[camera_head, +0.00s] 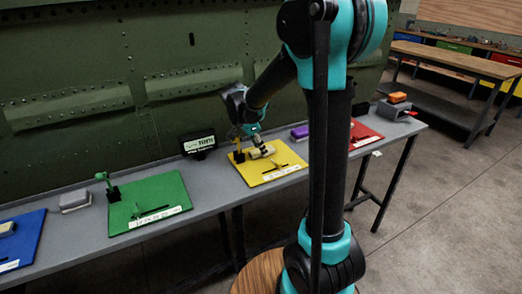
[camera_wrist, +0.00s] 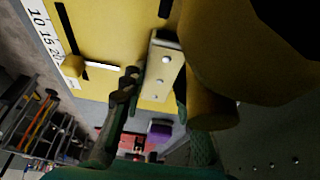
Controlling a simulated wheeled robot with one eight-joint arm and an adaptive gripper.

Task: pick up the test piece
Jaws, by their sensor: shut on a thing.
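The test piece (camera_wrist: 161,68) is a pale beige block with several round rivet heads on its face. In the wrist view it sits between the two fingers of my gripper (camera_wrist: 155,98), which is shut on it. In the head view my gripper (camera_head: 257,146) is low over the yellow mat (camera_head: 287,171) on the bench, with the pale piece (camera_head: 265,153) at its fingers. I cannot tell whether the piece still touches the mat. Part of the piece is hidden by the fingers.
A large yellow rounded form (camera_wrist: 215,112) is close beside the piece in the wrist view. The grey bench (camera_head: 225,185) also bears a green mat (camera_head: 150,204), a blue mat (camera_head: 22,240), a red mat (camera_head: 364,134) and a black sign (camera_head: 198,142). The green fuselage wall (camera_head: 120,70) rises behind.

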